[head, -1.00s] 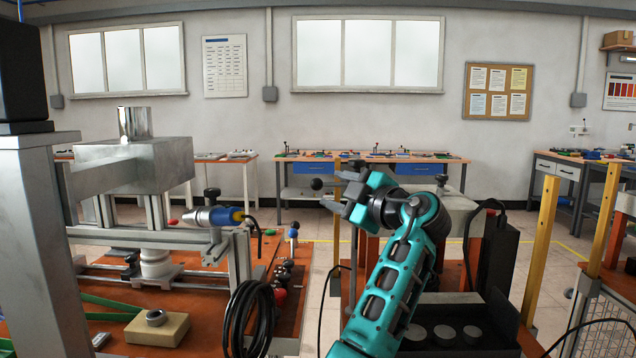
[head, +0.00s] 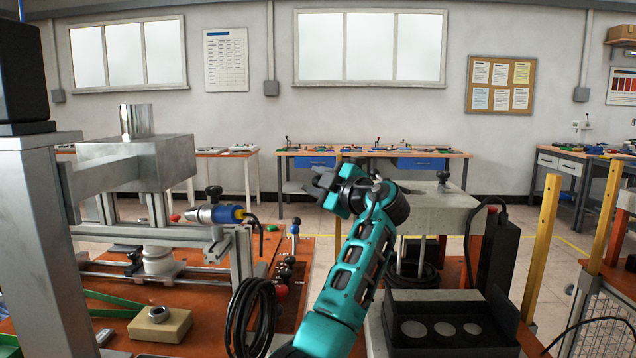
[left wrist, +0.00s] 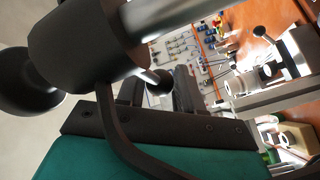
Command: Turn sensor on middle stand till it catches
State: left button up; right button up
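A blue sensor (head: 222,214) with a silver tip and a yellow ring lies roughly level on an aluminium-profile stand (head: 241,255), left of centre in the head view. A cable leaves its right end. My left gripper (head: 322,190) is in the air to the right of the sensor, clearly apart from it. Its dark fingers point left. In the left wrist view the left gripper (left wrist: 160,92) has its two fingers apart, with a black-tipped rod showing in the gap. I cannot tell whether the rod touches them. My right gripper is not in view.
A black cable coil (head: 250,315) hangs in front of the stand. A metal block (head: 137,160) on a frame stands at the left. A tan block (head: 160,325) lies on the orange table. A dark tray (head: 440,330) with round discs is at the lower right.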

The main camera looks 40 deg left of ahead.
pick_arm(q)
grip_shut()
